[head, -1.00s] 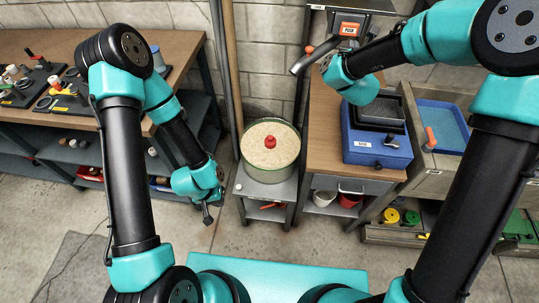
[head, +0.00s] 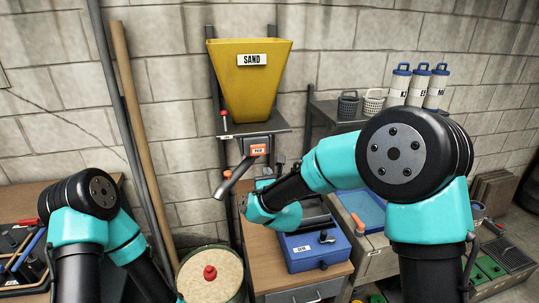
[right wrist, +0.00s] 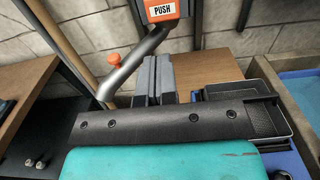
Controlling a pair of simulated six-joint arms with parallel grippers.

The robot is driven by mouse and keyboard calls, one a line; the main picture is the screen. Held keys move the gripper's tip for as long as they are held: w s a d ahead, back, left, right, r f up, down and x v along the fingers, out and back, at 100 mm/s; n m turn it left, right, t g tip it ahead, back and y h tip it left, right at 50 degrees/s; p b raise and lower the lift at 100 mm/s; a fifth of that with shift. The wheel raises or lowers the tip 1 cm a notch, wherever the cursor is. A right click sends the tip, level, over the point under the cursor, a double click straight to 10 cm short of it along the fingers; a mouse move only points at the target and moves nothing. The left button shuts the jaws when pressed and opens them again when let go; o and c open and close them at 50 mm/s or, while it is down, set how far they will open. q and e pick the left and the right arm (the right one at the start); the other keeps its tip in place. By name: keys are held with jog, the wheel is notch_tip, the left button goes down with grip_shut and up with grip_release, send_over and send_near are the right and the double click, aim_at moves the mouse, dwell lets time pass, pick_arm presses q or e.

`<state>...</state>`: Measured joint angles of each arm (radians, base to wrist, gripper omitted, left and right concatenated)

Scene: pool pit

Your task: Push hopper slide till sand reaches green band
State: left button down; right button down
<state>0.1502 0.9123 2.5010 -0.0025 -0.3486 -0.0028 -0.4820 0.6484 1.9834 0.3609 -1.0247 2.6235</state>
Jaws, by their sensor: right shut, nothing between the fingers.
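The yellow hopper (head: 250,80) marked SAND stands on a shelf against the wall. Below it is the slide block with an orange PUSH plate (head: 259,150), which also shows in the right wrist view (right wrist: 162,10). A grey spout (head: 235,178) slopes down left from it. My right gripper (head: 272,168) is shut and empty, just below and slightly right of the plate; the wrist view shows its grey fingers (right wrist: 152,78) apart from the plate. I see no sand flowing. I cannot make out a green band clearly. My left gripper is out of view.
A green-rimmed tub of sand (head: 210,277) with a red knob stands at lower left. A blue box (head: 315,247) with a dark tray sits on the wooden bench under my right arm. Baskets (head: 348,105) and labelled canisters (head: 419,86) stand on the back shelf.

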aim_at(257, 150)
jog(key=shift+w, duration=0.1)
jog(key=w+a, duration=0.1)
jog(key=w, duration=0.8)
jog(key=w+a, duration=0.1)
jog(key=w, duration=0.3)
jog(key=shift+w+a, duration=0.35)
